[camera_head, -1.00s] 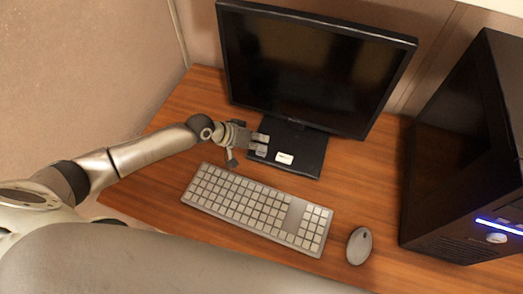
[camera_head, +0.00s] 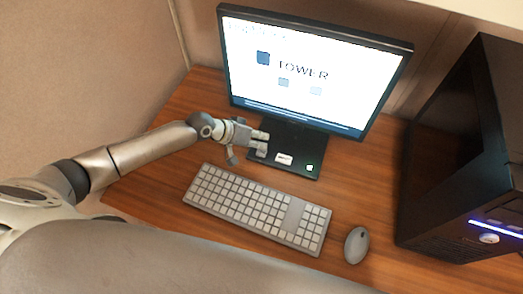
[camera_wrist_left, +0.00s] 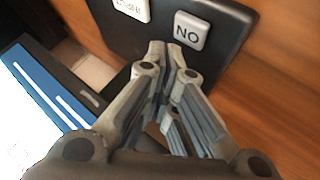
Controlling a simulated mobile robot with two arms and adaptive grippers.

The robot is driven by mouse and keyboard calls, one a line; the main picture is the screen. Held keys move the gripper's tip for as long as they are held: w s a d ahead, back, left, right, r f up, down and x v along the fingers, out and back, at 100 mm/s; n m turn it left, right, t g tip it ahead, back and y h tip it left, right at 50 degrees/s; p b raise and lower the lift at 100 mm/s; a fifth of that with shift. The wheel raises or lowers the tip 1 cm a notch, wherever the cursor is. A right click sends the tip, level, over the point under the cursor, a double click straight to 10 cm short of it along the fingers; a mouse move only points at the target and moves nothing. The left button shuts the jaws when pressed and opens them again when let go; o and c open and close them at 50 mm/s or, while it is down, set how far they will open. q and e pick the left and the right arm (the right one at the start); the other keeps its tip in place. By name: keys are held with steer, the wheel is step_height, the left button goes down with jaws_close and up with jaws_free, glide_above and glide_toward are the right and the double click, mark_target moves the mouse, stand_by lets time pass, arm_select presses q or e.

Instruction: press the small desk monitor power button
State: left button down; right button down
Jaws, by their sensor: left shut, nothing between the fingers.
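The desk monitor (camera_head: 300,70) stands at the back of the desk with its screen lit white, showing the word "TOWER" and several small squares. Its black base (camera_head: 292,140) carries a white button (camera_head: 284,159). In the left wrist view a white button marked "NO" (camera_wrist_left: 191,32) and another white lettered one (camera_wrist_left: 132,8) sit on the base; I cannot tell which is the one in the head view. My left gripper (camera_head: 263,144) is shut and empty over the left part of the base. Its fingertips (camera_wrist_left: 166,48) appear close beside the "NO" button; contact is unclear.
A white keyboard (camera_head: 257,208) lies in front of the base, with a grey mouse (camera_head: 356,245) to its right. A black computer tower (camera_head: 460,150) with a blue light stands at the right. Bare wooden desk (camera_head: 375,170) shows between monitor and tower.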

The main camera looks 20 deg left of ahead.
step_height(320, 180, up, 5)
steer(key=p, duration=0.5)
steer(key=shift+d+r, duration=0.1)
steer(key=shift+r, duration=0.1)
stand_by(0.3)
